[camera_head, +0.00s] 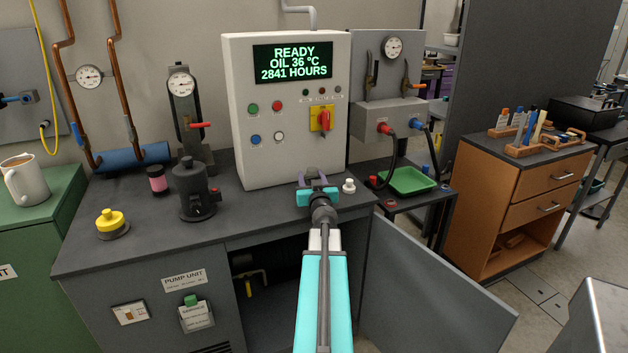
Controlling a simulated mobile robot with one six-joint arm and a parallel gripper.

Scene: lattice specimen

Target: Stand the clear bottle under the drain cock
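My gripper (313,177) is over the right part of the pump unit's dark top, in front of the grey control box. Its two purple fingers stand apart; a small dark shape shows between them, too small to identify. The drain cock appears to be the yellow-handled valve on a pipe (250,280) inside the open cabinet under the top, left of my arm. I cannot make out a clear bottle; my arm hides part of the cabinet. A small white knob-like piece (348,186) stands right of my gripper.
The cabinet door (430,285) hangs open to the right. On the top stand a yellow-capped piece (111,222), a pink jar (157,181) and a black cylinder device (194,190). A green tray (407,181) lies on a side stand. Bare top lies front left.

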